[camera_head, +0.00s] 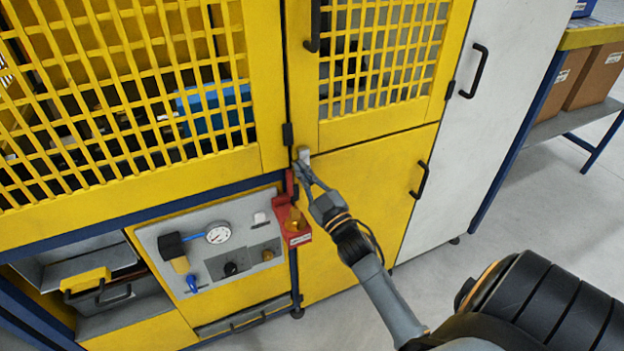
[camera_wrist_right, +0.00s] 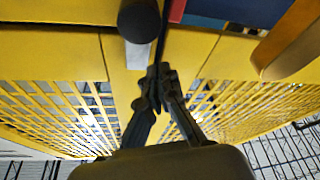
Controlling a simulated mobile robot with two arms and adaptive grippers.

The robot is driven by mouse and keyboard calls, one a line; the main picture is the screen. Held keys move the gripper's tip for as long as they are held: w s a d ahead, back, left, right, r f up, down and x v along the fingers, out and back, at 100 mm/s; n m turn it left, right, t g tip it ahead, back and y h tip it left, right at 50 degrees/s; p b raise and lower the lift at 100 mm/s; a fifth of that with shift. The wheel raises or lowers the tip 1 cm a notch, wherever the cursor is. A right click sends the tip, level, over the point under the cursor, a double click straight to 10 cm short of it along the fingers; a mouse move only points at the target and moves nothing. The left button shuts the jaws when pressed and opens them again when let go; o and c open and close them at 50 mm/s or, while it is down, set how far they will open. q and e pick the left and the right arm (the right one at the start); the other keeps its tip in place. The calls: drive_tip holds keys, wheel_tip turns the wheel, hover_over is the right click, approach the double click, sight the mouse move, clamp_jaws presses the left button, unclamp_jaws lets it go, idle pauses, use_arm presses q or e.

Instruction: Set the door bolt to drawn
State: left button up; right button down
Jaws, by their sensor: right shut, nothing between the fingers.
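The door bolt appears to be the small light-grey metal piece (camera_head: 303,152) at the seam of the yellow doors, in the middle of the head view. In the right wrist view a silver plate (camera_wrist_right: 138,52) and a dark round knob (camera_wrist_right: 139,22) show at that place. My right gripper (camera_head: 300,168) is shut and empty, with its fingertips right beside the metal piece. In the wrist view the fingertips (camera_wrist_right: 161,74) are together just right of the silver plate; I cannot tell whether they touch it. My left gripper is not in view.
A red holder (camera_head: 297,238) with an amber knob sits below the gripper. A grey panel with a pressure gauge (camera_head: 218,234) is to its left. Yellow mesh doors (camera_head: 380,60) with black handles (camera_head: 419,180) surround the spot. Open floor (camera_head: 500,205) lies at the right.

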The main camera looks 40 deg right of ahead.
drive_tip(key=f, duration=0.1)
drive_tip(key=d+f, duration=0.1)
drive_tip(key=f, duration=0.1)
drive_tip(key=shift+s+d, duration=0.15)
drive_tip(key=shift+s, duration=0.15)
drive_tip(key=shift+f, duration=0.1)
wheel_tip(320, 180, down, 5)
drive_tip(key=b, duration=0.3)
drive_tip(key=shift+s+b, duration=0.1)
drive_tip(key=shift+b, duration=0.25)
drive_tip(key=shift+f, duration=0.1)
